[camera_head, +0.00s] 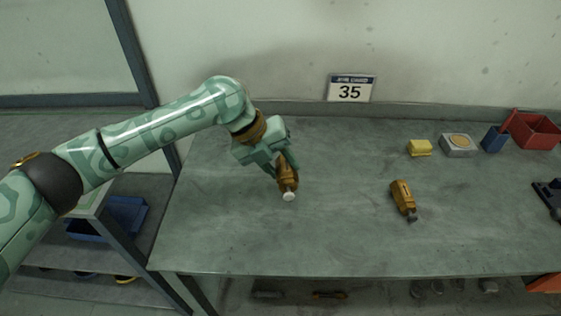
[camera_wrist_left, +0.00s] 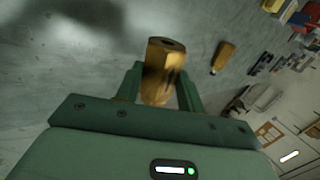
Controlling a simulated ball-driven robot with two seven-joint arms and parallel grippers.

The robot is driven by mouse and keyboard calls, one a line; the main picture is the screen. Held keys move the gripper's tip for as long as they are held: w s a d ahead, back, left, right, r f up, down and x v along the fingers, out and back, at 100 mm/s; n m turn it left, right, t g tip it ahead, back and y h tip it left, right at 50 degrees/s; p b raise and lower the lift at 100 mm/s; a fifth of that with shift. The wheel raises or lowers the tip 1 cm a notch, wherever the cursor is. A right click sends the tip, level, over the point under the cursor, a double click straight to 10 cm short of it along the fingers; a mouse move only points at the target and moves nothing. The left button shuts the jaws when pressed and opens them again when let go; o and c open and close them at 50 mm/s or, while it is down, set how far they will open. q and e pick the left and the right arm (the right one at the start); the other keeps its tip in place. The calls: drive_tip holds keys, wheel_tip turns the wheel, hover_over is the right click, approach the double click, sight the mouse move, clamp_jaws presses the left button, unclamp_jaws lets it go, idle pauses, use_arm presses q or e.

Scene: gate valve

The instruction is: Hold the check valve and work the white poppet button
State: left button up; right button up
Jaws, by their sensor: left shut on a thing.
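A brass check valve (camera_head: 287,174) is between the fingers of my left gripper (camera_head: 279,164), which is shut on it above the left part of the bench. The white poppet button (camera_head: 289,196) shows at the valve's lower, near end. The held valve (camera_wrist_left: 160,72) also shows in the left wrist view, between the two green fingers of the left gripper (camera_wrist_left: 160,88), with a dark hole in its hexagonal end. The button is hidden in that view. My right gripper is in neither view.
A second brass fitting (camera_head: 403,198) with a dark tip lies on the grey bench (camera_head: 340,235) to the right. Along the back are a yellow block (camera_head: 420,148), a grey box with a round tan top (camera_head: 458,144), a blue cup (camera_head: 494,139) and a red bin (camera_head: 536,131). The bench's middle is clear.

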use_arm(q)
drive_tip(key=shift+f+b, duration=2)
drive_tip(key=shift+f, duration=2.25)
idle(1.0)
